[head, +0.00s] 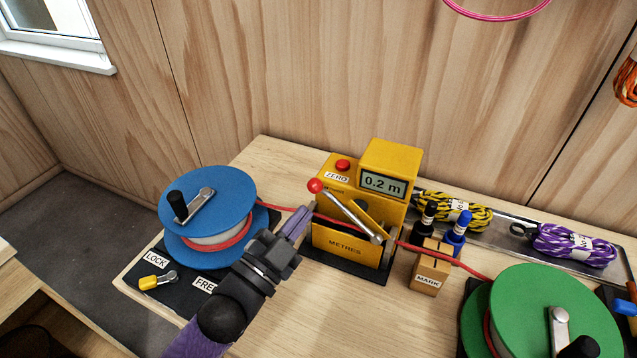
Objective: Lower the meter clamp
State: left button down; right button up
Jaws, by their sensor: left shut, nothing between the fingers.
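The yellow rope meter (345,243) stands on the table in the middle, with a display reading 0.2 m (384,186). Its clamp is a silver lever (348,212) that slants up to the left from a pivot at the lower right, ending in a red knob (316,186). A red rope (277,207) runs from the blue reel through the meter and on toward the green reel. My left gripper (303,213) is shut and empty. Its tips are just below and left of the red knob, near the rope; I cannot tell whether they touch anything. My right gripper is out of view.
The blue reel (225,183) with a LOCK/FREE plate is at left, partly behind my left arm. A marker block (430,270) with pens stands right of the meter. The green reel (525,295) is at lower right. Rope bundles (570,245) lie in a tray behind.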

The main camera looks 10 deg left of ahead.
aim_at(313, 189)
pick_arm(q)
jog(key=w+d+b, duration=0.1)
jog(key=w, duration=0.7)
jog(key=shift+w+f, duration=0.25)
jog(key=shift+f, duration=0.15)
jog(key=shift+w+a+f+n+b, duration=0.1)
jog(key=shift+a+f+n+b, duration=0.45)
jog(key=shift+f+n+b, duration=0.2)
jog(key=a+f+n+t+y+b, duration=0.2)
jog(key=a+f+n+y+b, duration=0.2)
jog(key=f+n+b, duration=0.2)
notch_tip(313, 189, down, 3)
jog(key=n, duration=0.3)
jog(key=shift+w+r+n+b, duration=0.15)
jog(key=shift+w+n+b, duration=0.15)
jog(key=shift+w+n, duration=0.05)
